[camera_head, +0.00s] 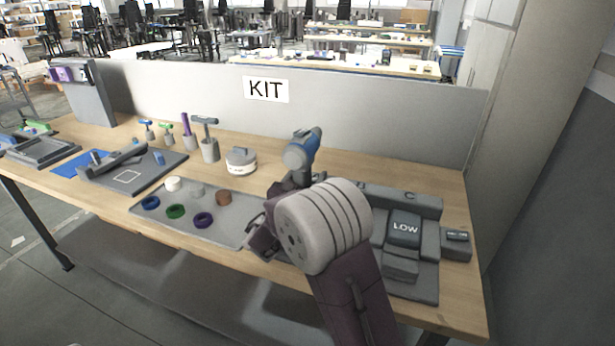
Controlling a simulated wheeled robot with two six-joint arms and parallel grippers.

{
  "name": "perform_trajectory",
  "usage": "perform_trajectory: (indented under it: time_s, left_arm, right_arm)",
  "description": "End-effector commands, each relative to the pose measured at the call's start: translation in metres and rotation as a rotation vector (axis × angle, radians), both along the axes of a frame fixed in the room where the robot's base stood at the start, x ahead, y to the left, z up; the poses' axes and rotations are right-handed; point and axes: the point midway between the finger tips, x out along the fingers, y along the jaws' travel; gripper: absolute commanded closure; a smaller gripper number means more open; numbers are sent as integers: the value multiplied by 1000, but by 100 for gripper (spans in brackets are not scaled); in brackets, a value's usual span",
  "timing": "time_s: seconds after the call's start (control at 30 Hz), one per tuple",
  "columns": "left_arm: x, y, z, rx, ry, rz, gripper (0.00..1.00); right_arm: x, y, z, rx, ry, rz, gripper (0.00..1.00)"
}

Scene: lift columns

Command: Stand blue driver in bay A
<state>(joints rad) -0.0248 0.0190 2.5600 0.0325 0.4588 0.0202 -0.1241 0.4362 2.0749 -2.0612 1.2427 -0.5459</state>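The blue driver (306,150), blue and grey, is upright behind my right wrist, near the middle of the bench. Its lower part is hidden by my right gripper (277,198). The dark gripper parts meet the driver's lower end in the picture, but the wrist covers the fingertips, so I cannot tell whether they hold it. A grey bay fixture (429,205) stands to the right, with a letter C showing on its back ledge. Bay A's label is hidden behind my arm, so I cannot tell whether the driver is in that bay. My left gripper is out of view.
A grey tray (228,231) with coloured rings and small pucks lies left of my arm. A round grey-white device (241,161) and several upright tools stand behind it. A LOW block (404,228) sits right. A partition with a KIT sign (266,89) closes the back.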

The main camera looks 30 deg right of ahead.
Motion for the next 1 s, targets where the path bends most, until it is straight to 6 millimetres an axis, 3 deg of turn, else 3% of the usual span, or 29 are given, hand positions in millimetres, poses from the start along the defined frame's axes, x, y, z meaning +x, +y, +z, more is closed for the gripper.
perform_trajectory:
  time_s: [0.17, 0.6, 1.0]
  left_arm:
    - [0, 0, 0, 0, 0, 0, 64]
    - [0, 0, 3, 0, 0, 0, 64]
    - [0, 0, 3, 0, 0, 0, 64]
  right_arm:
    - [-2, 2, -2, 2, 6, 1, 38]
    - [-54, 64, 0, 0, 1, 3, 38]
    - [-59, 69, -1, 1, 1, 0, 38]
